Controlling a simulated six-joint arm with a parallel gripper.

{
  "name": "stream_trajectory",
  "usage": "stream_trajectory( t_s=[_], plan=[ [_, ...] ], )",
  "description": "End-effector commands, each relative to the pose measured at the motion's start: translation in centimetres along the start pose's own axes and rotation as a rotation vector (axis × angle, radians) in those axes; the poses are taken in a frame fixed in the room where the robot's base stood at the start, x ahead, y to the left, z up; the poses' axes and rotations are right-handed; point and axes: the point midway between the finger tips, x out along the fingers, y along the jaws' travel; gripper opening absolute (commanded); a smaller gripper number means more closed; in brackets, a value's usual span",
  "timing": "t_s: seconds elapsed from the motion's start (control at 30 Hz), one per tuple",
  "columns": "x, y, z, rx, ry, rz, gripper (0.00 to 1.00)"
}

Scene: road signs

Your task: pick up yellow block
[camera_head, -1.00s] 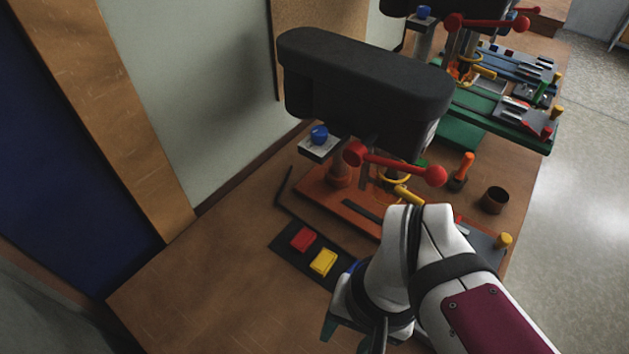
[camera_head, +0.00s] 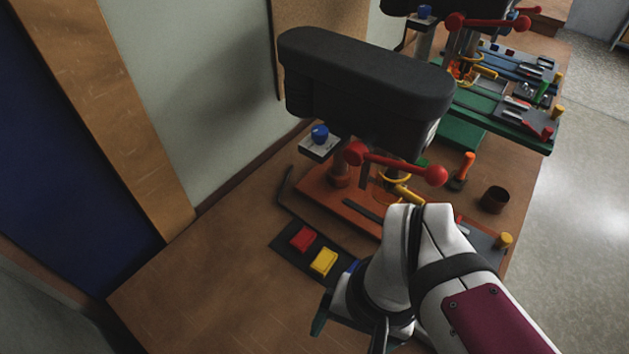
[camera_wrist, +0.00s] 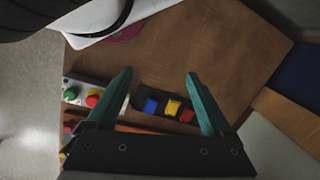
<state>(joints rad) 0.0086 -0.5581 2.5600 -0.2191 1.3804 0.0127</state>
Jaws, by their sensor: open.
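The yellow block (camera_head: 323,262) lies on a dark tray (camera_head: 285,246), beside a red block (camera_head: 303,239). In the wrist view the yellow block (camera_wrist: 172,107) sits between a blue block (camera_wrist: 151,106) and the red block (camera_wrist: 187,115), seen between my fingers. My gripper (camera_wrist: 160,80) is open and empty, with two green fingers apart. In the head view only a green fingertip (camera_head: 320,318) shows, low over the table and nearer the camera than the tray; the rest is hidden by my arm. The blue block is mostly hidden there.
A drill press with a black head (camera_head: 365,85) and red handles (camera_head: 395,163) stands on an orange base (camera_head: 335,195) behind the tray. A brown cup (camera_head: 495,199) stands to the right. The wooden table (camera_head: 220,285) is clear at front left.

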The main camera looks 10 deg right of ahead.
Motion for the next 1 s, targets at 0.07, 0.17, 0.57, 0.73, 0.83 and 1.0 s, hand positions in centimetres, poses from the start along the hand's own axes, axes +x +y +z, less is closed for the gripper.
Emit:
stream_trajectory(
  t_s=[0.07,0.17,0.57,0.73,0.83,1.0],
  plan=[
    [0.0,0.0,0.0,0.000,0.000,0.000,0.85],
    [0.0,0.0,0.0,0.000,0.000,0.000,0.85],
    [6.7,-0.8,-6.1,-1.327,-0.289,0.982,0.85],
    [12.9,-7.9,-7.3,-2.056,-0.345,1.518,0.85],
    [15.7,-10.5,-6.5,-2.289,-0.353,1.707,0.85],
    [17.5,-11.1,-7.4,-2.392,-0.360,1.798,0.85]
  ],
)
